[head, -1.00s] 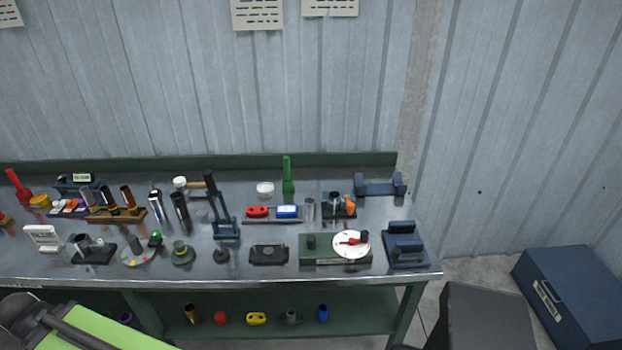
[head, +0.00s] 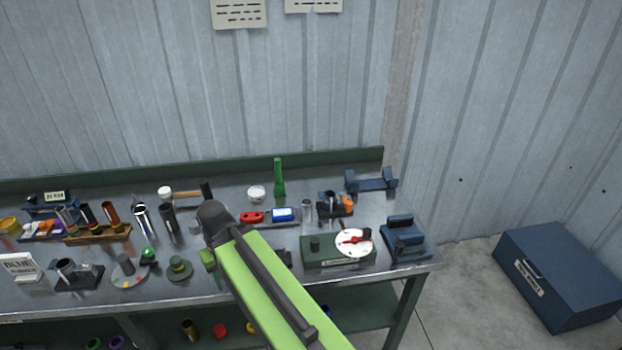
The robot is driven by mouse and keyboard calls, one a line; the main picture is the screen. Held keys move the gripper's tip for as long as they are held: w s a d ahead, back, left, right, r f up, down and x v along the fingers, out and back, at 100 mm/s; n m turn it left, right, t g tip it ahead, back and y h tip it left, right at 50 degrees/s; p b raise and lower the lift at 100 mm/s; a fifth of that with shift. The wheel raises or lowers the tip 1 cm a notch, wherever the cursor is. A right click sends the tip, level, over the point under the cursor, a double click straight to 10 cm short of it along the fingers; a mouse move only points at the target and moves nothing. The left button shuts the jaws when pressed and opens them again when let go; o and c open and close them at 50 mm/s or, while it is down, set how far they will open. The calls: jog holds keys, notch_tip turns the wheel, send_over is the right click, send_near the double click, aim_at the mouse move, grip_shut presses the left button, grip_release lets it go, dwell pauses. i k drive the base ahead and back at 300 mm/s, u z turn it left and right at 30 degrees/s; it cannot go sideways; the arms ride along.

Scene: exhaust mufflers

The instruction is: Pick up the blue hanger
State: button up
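A small blue piece with a pale top (head: 283,215), which I take for the blue hanger, lies on the bench toward the right. It sits in a low dark holder next to a red two-holed hanger (head: 251,217). My green and dark grey arm reaches up from the bottom of the head view, and its rounded dark joint is left of the red hanger. The arm covers part of the bench just in front of the holder. I cannot make out my gripper's fingers.
The metal workbench (head: 220,291) is crowded with tubes, stands and fixtures. A green upright (head: 279,178) stands behind the blue piece, and a green box with a white dial (head: 338,252) is in front right. A blue chest (head: 560,275) is on the floor at right.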

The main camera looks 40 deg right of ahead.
aim_at(281, 215)
jog(key=z, duration=0.4)
jog(key=i, duration=0.95)
jog(key=z, duration=0.45)
